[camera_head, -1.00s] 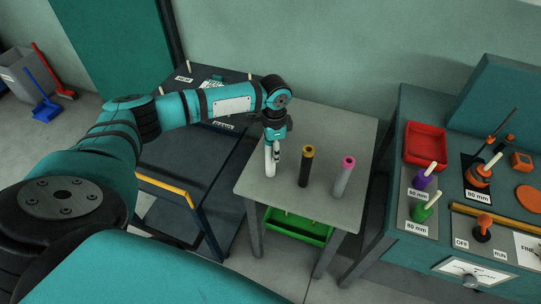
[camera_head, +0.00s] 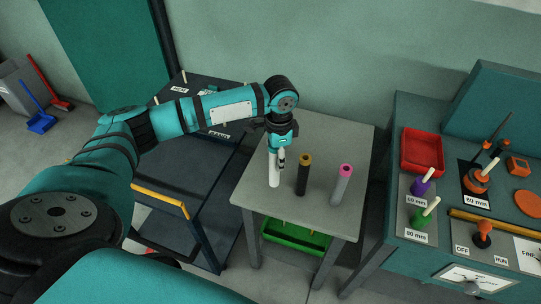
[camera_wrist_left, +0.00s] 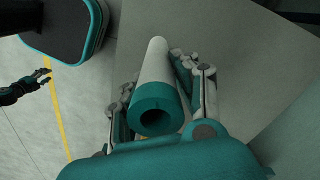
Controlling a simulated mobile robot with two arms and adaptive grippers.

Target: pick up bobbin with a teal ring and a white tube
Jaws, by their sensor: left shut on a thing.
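The bobbin with a teal ring and a white tube (camera_head: 274,171) stands upright at the left of the grey table (camera_head: 318,217). My left gripper (camera_head: 279,154) comes down from above and is shut on its upper part. The gripper hides the ring in the head view. In the left wrist view, the teal ring (camera_wrist_left: 157,105) faces the camera and the white tube runs away between the fingers. I cannot tell whether the lower end touches the table. A second gripper, apparently my right one (camera_wrist_left: 30,84), shows small at the left edge of the wrist view; its jaw state is unclear.
A black bobbin with a yellow ring (camera_head: 303,178) and a grey one with a pink ring (camera_head: 341,186) stand to the right on the table. A green crate (camera_head: 294,236) is below. A dark cart (camera_head: 178,172) stands left, and a teal workbench (camera_head: 395,135) right.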

